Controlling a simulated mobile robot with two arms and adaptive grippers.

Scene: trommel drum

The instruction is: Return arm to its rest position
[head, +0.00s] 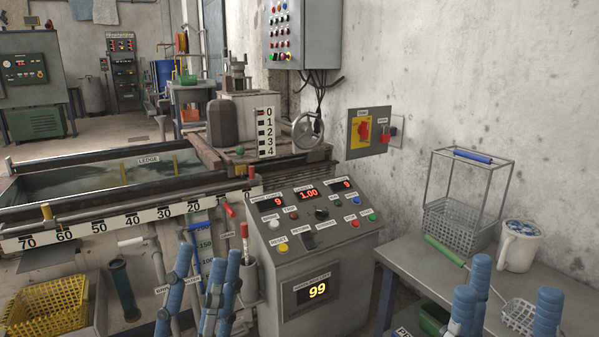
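My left gripper (204,256) is at the bottom of the head view, left of the grey control console (318,250). Its blue fingers point up and stand apart, with nothing seen between them. My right gripper (512,282) is at the bottom right, in front of the grey side table (420,268). Its blue fingers also point up, spread apart and empty. The lower parts of both grippers are cut off by the frame's edge.
The tank with a number scale (110,224) lies behind my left gripper. A yellow basket (48,312) is at the lower left. A wire basket (462,222), a white mug (519,246) and a green-handled skimmer (446,252) are on the side table, close to my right gripper.

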